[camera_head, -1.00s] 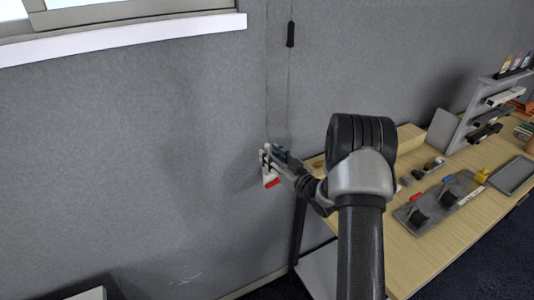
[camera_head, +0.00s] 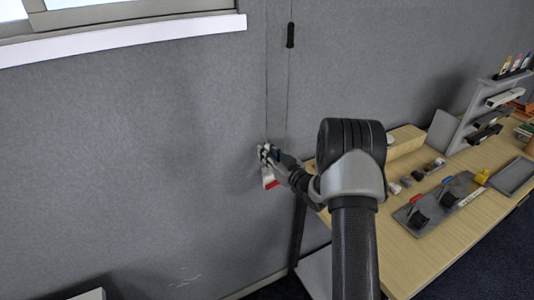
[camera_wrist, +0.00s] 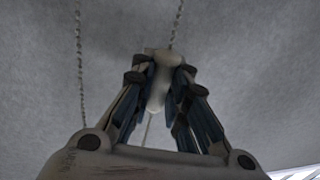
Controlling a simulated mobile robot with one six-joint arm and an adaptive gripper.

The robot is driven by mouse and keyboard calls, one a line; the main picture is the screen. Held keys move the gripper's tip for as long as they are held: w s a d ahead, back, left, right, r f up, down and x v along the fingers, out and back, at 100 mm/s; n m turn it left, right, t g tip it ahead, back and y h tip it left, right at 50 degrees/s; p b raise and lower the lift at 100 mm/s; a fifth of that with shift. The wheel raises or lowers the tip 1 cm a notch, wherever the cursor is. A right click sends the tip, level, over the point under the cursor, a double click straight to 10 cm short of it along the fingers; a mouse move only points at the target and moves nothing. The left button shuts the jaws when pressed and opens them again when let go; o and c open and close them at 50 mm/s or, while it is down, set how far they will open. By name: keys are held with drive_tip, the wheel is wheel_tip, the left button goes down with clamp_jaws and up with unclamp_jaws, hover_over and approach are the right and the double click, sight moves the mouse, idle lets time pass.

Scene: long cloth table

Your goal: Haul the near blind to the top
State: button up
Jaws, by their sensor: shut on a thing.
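A thin bead chain hangs down the grey wall in two strands. The left strand (camera_head: 267,75) and the right strand (camera_head: 288,90) show in the head view; the right one carries a small black piece (camera_head: 290,35) high up. Both strands show in the wrist view, left (camera_wrist: 80,60) and right (camera_wrist: 177,20). My gripper (camera_head: 268,153) is at the lower end of the strands, close to the wall. Its fingers (camera_wrist: 160,85) are shut on a pale pull knob (camera_wrist: 160,70). A white and red piece (camera_head: 268,179) shows just below the gripper. The blind itself cannot be made out.
A window with a white sill (camera_head: 120,40) is at upper left. A wooden table (camera_head: 440,225) stands right of my arm, bearing a grey tray (camera_head: 515,177), a dark board (camera_head: 440,203) and a rack (camera_head: 480,115). The wall left of the gripper is clear.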

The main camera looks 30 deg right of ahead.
clamp_jaws()
drive_tip(key=shift+s+a+f+b, duration=0.1)
drive_tip(key=shift+s+f+b, duration=0.05)
drive_tip(key=shift+f+b, duration=1)
drive_tip(key=o, duration=0.7)
unclamp_jaws()
drive_tip(key=shift+f, duration=0.1)
drive_tip(key=shift+r, duration=0.25)
drive_tip(key=s+d, duration=0.2)
drive_tip(key=s, duration=0.9)
drive_tip(key=shift+s, duration=0.3)
